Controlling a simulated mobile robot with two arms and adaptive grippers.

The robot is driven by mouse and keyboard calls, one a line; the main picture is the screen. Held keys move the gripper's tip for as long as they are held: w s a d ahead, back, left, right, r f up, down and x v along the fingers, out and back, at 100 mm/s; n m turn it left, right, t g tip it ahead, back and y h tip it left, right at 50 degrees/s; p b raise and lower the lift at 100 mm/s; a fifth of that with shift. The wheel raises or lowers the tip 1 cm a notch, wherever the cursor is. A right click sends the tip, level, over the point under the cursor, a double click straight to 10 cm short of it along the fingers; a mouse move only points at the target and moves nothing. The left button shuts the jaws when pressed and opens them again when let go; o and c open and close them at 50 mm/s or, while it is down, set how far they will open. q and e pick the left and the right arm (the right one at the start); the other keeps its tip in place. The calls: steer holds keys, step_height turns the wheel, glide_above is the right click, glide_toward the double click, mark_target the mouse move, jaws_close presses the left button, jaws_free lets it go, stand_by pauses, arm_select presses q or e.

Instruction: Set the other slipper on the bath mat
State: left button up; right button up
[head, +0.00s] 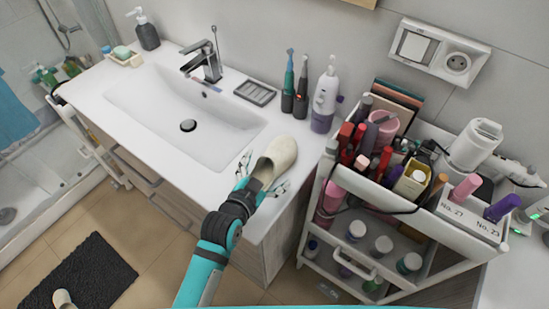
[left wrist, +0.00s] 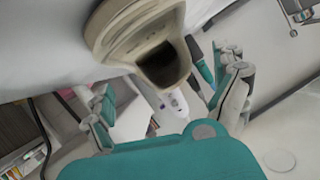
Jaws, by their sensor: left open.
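A cream slipper (head: 278,156) is at the right front corner of the white washbasin counter, its open end toward my left gripper (head: 263,179). The left gripper is open, with a finger on each side of the slipper's near end; I cannot tell whether they touch it. In the left wrist view the slipper (left wrist: 140,28) shows large just ahead of the spread fingers of the gripper (left wrist: 168,75). The dark bath mat (head: 100,270) lies on the floor at lower left, with another cream slipper (head: 62,299) on it, partly cut off. My right gripper is out of view.
The basin (head: 180,115) is left of the slipper. Toothbrushes (head: 302,88) and a white oral irrigator (head: 325,98) stand behind it. A crowded cosmetics cart (head: 420,215) stands close on the right. Tiled floor (head: 150,220) is clear between the counter and mat.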

mark_target(272, 162)
arm_select(q)
steer(key=x, duration=0.4)
steer(key=shift+w+d+r+p, duration=0.15)
steer(key=shift+p, duration=0.25)
steer(key=c, duration=1.2)
